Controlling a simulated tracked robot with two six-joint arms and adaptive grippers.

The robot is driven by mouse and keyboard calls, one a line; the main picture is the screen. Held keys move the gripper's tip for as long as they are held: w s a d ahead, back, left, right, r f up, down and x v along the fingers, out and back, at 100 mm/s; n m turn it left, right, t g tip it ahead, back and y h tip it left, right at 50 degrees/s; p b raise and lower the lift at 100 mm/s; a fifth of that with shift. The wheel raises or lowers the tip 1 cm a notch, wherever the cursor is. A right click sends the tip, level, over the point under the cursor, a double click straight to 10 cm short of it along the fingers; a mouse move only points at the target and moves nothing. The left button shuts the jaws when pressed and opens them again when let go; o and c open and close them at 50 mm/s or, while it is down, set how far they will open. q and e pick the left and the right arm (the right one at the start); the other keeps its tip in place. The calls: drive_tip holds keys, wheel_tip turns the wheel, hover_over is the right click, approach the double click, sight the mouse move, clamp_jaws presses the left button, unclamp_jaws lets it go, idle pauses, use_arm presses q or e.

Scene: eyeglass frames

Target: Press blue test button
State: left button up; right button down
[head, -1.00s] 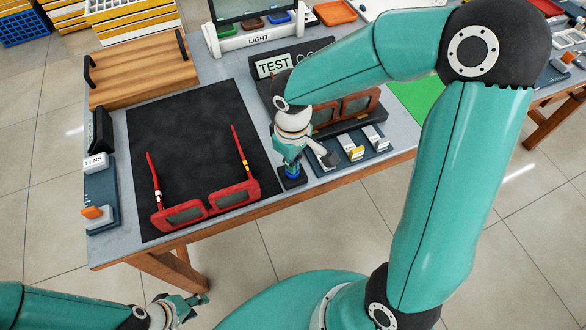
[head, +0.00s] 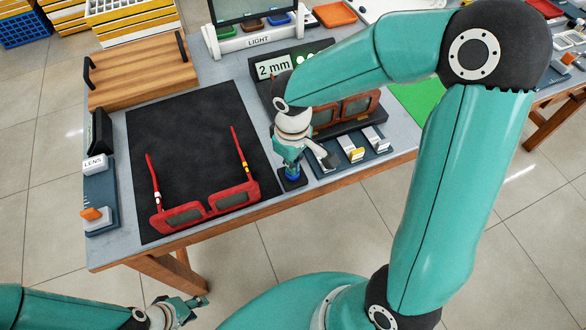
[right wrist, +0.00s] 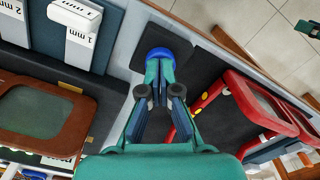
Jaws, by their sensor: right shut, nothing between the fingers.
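The blue button (head: 293,174) sits on a small dark base at the table's front edge, mostly hidden by my right gripper (head: 291,166) in the head view. In the right wrist view the round blue button (right wrist: 160,51) shows just beyond the closed fingertips (right wrist: 160,68). The fingers point at it and overlap its edge, appearing to touch it. The right gripper is shut and empty. A display (head: 273,67) behind reads "2 mm", with green lights beside it. My left gripper (head: 192,306) hangs low, off the table; its finger gap is unclear.
Red glasses (head: 212,207) lie on a black mat (head: 190,120) left of the button. Brown glasses (head: 358,107) stand in a dark holder behind the right gripper. A rack with labelled white pieces (head: 349,148) is right of the button. A wooden box (head: 140,70) stands back left.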

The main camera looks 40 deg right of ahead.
drive_tip(key=shift+r+p, duration=1.75)
drive_tip(key=shift+r, duration=0.75)
